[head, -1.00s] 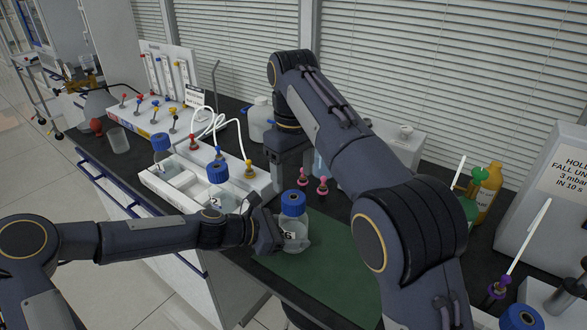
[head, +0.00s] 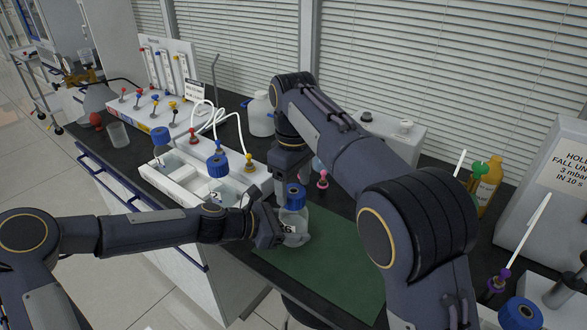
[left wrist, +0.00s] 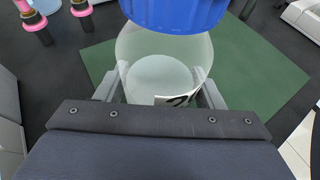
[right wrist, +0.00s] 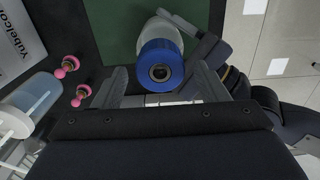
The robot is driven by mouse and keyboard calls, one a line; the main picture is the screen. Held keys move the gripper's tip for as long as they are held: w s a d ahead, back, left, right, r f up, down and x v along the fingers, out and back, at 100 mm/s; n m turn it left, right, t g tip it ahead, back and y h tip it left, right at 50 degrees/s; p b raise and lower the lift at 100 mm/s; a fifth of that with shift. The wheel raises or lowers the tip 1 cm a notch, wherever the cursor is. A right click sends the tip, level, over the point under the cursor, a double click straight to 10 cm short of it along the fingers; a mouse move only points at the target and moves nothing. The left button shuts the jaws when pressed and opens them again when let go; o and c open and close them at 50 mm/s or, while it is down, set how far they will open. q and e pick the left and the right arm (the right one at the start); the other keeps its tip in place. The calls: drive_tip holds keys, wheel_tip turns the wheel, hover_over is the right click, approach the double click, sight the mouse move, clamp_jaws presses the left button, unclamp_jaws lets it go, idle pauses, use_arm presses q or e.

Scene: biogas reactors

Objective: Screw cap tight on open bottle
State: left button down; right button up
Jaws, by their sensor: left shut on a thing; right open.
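A clear bottle (head: 294,228) with a black-and-white number label stands over the green mat (head: 325,255). A blue cap (head: 297,198) sits on its top; how tightly cannot be told. My left gripper (head: 272,228) is shut on the bottle's body from the left. The left wrist view shows the bottle (left wrist: 165,75) between the fingers, with the blue cap (left wrist: 178,12) above. My right gripper (head: 291,172) is open, just behind and above the cap. In the right wrist view the cap (right wrist: 160,65), with a dark round centre, lies ahead between the open fingers, apparently untouched.
A white rack (head: 165,185) with other blue-capped bottles stands left of the held bottle. Pink plugs (head: 322,180) stand close behind it. A white jug (head: 261,115) is at the back. The green mat's front and right parts are clear.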

drive_tip(key=shift+f, duration=1.3)
drive_tip(key=shift+c, duration=0.4)
drive_tip(key=c, duration=0.9)
drive_tip(key=m, duration=0.4)
drive_tip(key=shift+m, duration=0.4)
drive_tip(key=shift+c, duration=0.3)
drive_tip(key=o, duration=1.2)
drive_tip(key=shift+c, duration=0.2)
wheel_tip(320, 180, up, 12)
use_arm(q)
drive_tip(key=shift+c, duration=1.3)
unclamp_jaws()
